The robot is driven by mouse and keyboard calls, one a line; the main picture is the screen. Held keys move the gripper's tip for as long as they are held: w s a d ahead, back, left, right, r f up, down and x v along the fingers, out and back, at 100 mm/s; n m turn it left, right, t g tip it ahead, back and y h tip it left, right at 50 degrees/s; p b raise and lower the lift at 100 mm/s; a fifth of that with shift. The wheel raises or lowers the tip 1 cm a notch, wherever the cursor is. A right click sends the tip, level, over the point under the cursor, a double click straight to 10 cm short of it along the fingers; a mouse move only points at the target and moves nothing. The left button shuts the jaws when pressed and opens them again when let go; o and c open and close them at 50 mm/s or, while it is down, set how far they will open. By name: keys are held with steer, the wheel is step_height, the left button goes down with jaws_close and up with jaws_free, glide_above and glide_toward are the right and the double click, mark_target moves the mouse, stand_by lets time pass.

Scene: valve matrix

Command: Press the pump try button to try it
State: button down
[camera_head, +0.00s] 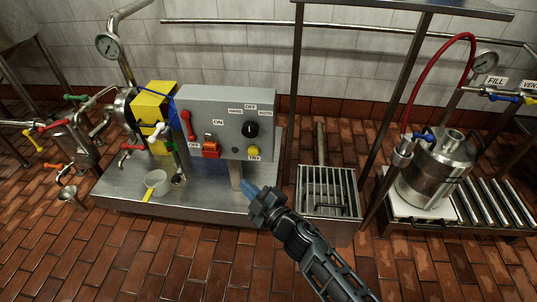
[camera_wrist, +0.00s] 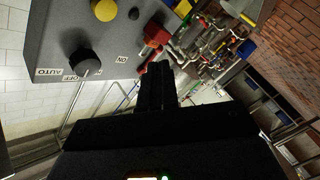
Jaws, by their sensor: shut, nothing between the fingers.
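My gripper (camera_head: 247,187) is shut and empty, below and slightly left of the button in the head view, in front of the box's lower edge. A gap shows between my fingertips and the button. In the wrist view my closed dark fingers (camera_wrist: 156,86) point toward the area beside the box.
The box also has a black selector knob (camera_head: 250,130), a red switch (camera_head: 211,150) marked ON and OFF and a red lever (camera_head: 188,125). A steel keg (camera_head: 436,170) stands at right; brick floor is open in front.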

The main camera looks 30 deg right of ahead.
mark_target(253, 151)
steer(key=shift+w+d, duration=0.1)
steer(key=shift+w, duration=0.15)
steer(key=shift+d, duration=0.1)
steer(key=w+d+p, duration=0.1)
steer(key=w+d, duration=0.4)
steer(key=w, duration=0.2)
stand_by(0.4)
steer(key=shift+w+d, duration=0.1)
stand_by(1.9)
steer(key=shift+w+d, duration=0.15)
steer(key=shift+w, duration=0.1)
steer(key=shift+w+d, duration=0.3)
steer(key=shift+w, duration=0.15)
stand_by(0.9)
steer(key=shift+s, duration=0.1)
steer(key=shift+s+a+p, duration=0.3)
steer(key=shift+s+a, duration=0.2)
steer(key=shift+s, duration=0.2)
